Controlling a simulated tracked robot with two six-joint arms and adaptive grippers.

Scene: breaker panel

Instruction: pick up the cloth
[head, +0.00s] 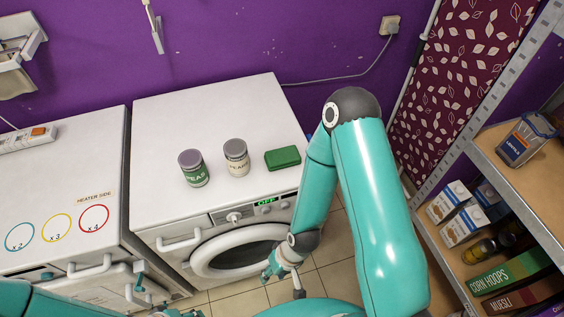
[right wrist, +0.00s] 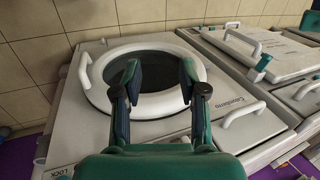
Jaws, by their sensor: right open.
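A green, flat rectangular item (head: 283,158), which looks like the folded cloth, lies on top of the white washing machine near its front right corner. My right gripper (head: 283,284) is low in front of the washing machine's round door, well below the green item and apart from it. In the right wrist view my right gripper (right wrist: 159,80) is open and empty, with the round door between and behind its fingers. The green item does not show in that view. Part of my left arm shows at the bottom left of the head view; its jaws cannot be made out.
A white heater unit (head: 60,170) stands to the left. Shelves (head: 515,160) with boxes are at the right. The machine's back top is clear.

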